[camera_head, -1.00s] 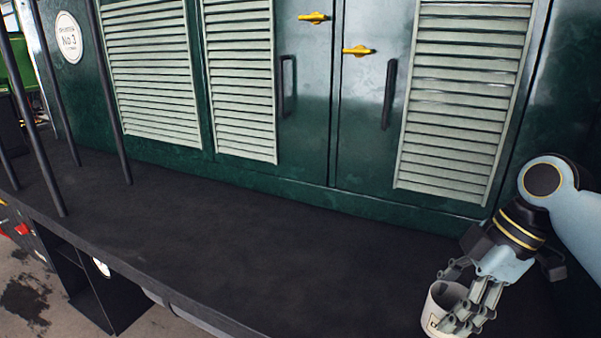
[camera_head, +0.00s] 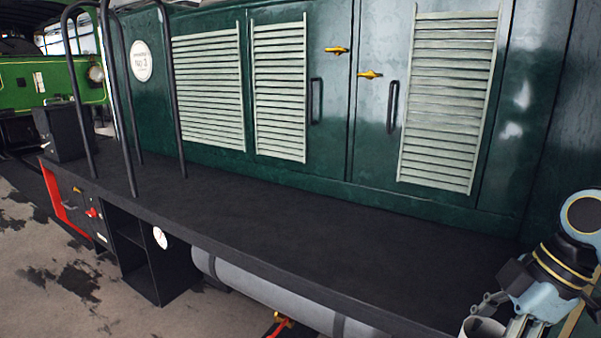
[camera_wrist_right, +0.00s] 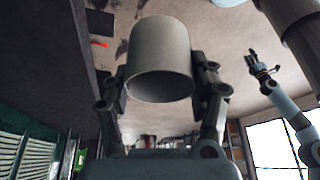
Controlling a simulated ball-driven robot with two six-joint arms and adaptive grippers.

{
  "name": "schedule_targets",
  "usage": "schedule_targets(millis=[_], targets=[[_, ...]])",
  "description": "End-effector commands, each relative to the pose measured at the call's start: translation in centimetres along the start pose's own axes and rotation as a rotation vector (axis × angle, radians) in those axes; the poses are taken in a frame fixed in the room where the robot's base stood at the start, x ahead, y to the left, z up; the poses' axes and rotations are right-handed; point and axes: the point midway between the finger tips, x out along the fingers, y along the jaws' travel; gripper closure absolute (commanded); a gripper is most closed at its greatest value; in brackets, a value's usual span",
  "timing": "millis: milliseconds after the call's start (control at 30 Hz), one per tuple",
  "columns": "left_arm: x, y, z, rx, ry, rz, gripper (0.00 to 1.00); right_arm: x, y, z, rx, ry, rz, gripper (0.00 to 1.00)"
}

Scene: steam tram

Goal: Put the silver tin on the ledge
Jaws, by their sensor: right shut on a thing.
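The silver tin (camera_wrist_right: 160,55), a plain grey cylinder with its open end facing the wrist camera, is between the fingers of my right gripper (camera_wrist_right: 162,88), which is shut on it. In the head view, the tin (camera_head: 482,328) is partly cut off by the bottom edge, with my right gripper (camera_head: 500,318) at the lower right corner. The ledge (camera_head: 290,240) is the long, dark, flat running board along the green tram. I cannot tell whether the tin is over it. My left gripper (camera_wrist_right: 262,68) is small in the right wrist view; its opening is unclear.
The green tram side (camera_head: 345,170) with louvred panels and yellow latches rises behind the ledge. Black handrails (camera_head: 130,110) and a dark box (camera_head: 62,133) stand at its left end. A grey tank (camera_head: 270,292) hangs below. The ledge's middle is bare.

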Motion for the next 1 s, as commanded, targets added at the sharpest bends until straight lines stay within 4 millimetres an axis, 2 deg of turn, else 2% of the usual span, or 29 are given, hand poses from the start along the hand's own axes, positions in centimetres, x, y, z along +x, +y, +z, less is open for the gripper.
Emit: schedule_targets(millis=[100, 167, 333, 433, 567, 800, 900, 1000], targets=[[1.4, 0.1, 1.4, 0.001, -0.018, 0.0, 0.6, 1.4, 0.0, 0.6, 0.0, 0.0, 0.0, 0.74], [1.9, 0.2, 1.4, 0.001, -0.017, 0.0, 0.6, 1.8, 0.0, 0.8, 0.0, 0.0, 0.0, 0.74], [4.1, 0.3, -0.6, -0.001, 0.013, 0.0, 0.6, 3.8, 0.0, 1.6, 0.001, -0.001, -0.001, 0.74], [5.8, 0.4, -1.1, -0.001, 0.024, 0.0, 0.6, 5.4, 0.0, 2.3, 0.001, -0.001, -0.002, 0.74], [8.4, 0.6, -0.4, -0.001, 0.016, 0.0, 0.6, 8.0, -0.1, 3.3, 0.002, -0.001, -0.004, 0.74], [15.4, 1.2, 1.8, 0.001, -0.008, 0.0, 0.6, 14.9, -0.2, 6.3, 0.006, -0.003, -0.014, 0.74], [17.0, 1.3, 2.4, 0.001, -0.016, 0.0, 0.6, 16.5, -0.3, 6.9, 0.007, -0.004, -0.016, 0.74], [17.5, 1.4, 2.5, 0.001, -0.018, 0.0, 0.6, 17.1, -0.3, 7.2, 0.007, -0.004, -0.017, 0.74]])
